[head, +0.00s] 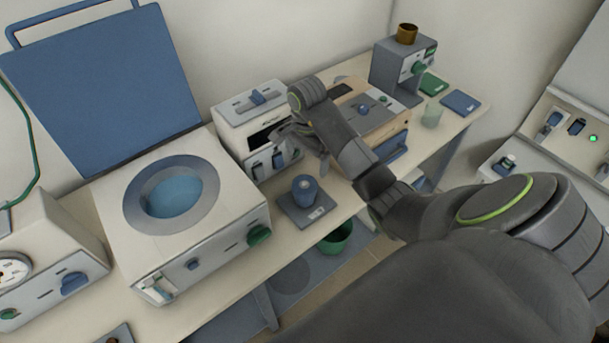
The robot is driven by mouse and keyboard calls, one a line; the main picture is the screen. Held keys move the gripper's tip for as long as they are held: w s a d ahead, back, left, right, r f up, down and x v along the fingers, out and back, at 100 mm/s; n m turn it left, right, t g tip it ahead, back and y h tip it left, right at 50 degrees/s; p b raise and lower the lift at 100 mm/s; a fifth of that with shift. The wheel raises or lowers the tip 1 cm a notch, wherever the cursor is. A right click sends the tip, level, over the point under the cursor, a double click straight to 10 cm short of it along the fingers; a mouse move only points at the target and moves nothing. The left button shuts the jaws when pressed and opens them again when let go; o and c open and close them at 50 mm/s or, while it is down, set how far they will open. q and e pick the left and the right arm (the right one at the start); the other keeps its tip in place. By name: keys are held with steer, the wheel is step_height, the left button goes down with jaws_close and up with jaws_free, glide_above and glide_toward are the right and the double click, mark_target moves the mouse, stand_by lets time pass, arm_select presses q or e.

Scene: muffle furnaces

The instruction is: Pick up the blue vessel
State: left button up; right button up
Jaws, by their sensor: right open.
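The blue vessel (305,189) is a small blue cup. It stands upright on a flat grey plate (321,214) near the front edge of the bench. My right gripper (303,148) is above and behind the vessel, in front of a small white device. It is open and apart from the vessel, and its jaws look empty. Part of the gripper is hard to make out against the device. My left gripper is not in view.
A large white unit (160,262) with a round blue basin and raised blue lid stands left. A green bowl (337,238) is below the bench edge. A clear cup (432,115) stands right.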

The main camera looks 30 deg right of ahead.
mark_target(304, 184)
step_height(304, 184, down, 10)
steer(key=b, duration=0.9)
steer(key=shift+w+r, duration=0.1)
steer(key=shift+f+b, duration=0.4)
steer(key=shift+f, duration=0.05)
steer(key=f+p, duration=0.1)
steer(key=f, duration=0.1)
steer(key=shift+w+a+f+p, duration=0.1)
steer(key=shift+w+f+p, duration=0.1)
steer(key=shift+f+p, duration=0.15)
steer(key=shift+f, duration=0.35)
steer(key=c, duration=1.2)
steer(key=shift+r, duration=0.1)
steer(key=shift+c, duration=0.8)
steer(key=shift+w+r, duration=0.1)
